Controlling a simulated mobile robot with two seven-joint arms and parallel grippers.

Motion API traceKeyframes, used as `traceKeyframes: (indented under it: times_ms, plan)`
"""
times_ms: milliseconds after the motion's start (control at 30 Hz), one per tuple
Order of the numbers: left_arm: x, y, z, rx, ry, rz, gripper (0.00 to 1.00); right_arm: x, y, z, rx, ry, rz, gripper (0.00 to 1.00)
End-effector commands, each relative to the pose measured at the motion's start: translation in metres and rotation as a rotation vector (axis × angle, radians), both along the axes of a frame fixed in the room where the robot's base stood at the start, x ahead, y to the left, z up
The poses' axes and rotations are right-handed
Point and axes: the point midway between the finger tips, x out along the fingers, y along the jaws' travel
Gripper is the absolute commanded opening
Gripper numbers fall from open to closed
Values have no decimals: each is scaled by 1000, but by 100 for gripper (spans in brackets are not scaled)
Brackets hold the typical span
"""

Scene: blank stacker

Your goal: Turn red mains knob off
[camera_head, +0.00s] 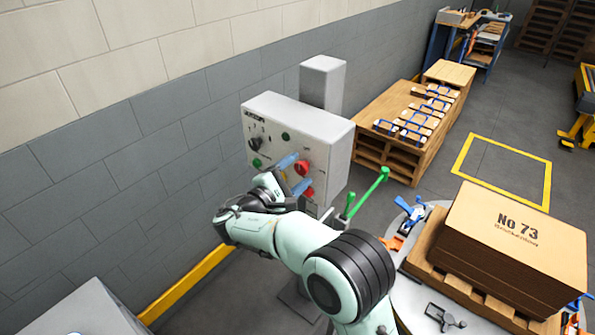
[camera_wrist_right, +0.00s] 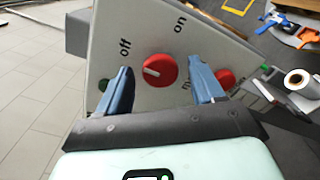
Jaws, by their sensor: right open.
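The red mains knob (camera_head: 302,167) is on the front of a grey control box (camera_head: 318,132) on a post. In the right wrist view the knob (camera_wrist_right: 160,70) is round, with a white mark at its left side. The words "off" and "on" are printed above it, and a third label is partly hidden by a finger. My right gripper (camera_head: 294,174) is at the panel, its blue fingers apart. In the wrist view the fingers of this gripper (camera_wrist_right: 161,68) stand on either side of the knob, with gaps visible; contact is not seen. My left gripper is out of view.
A second red control (camera_wrist_right: 226,78) sits close beside the right finger in the wrist view. A black selector (camera_head: 255,144) and green buttons are on the panel's left. A wall stands behind. A pallet with stacked cardboard (camera_head: 510,240) is at right.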

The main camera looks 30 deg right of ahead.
Motion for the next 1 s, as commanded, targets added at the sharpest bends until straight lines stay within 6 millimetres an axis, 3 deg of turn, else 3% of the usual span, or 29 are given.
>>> traceKeyframes:
  times_ms: [500, 700, 1000]
  plan:
    - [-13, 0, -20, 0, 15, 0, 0, -40, 98, -2, 0, 2, 5, 67]
    - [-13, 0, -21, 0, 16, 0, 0, -47, 115, -1, 0, 2, 2, 67]
    - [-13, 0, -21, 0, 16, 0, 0, -48, 117, -1, 0, 2, 1, 67]
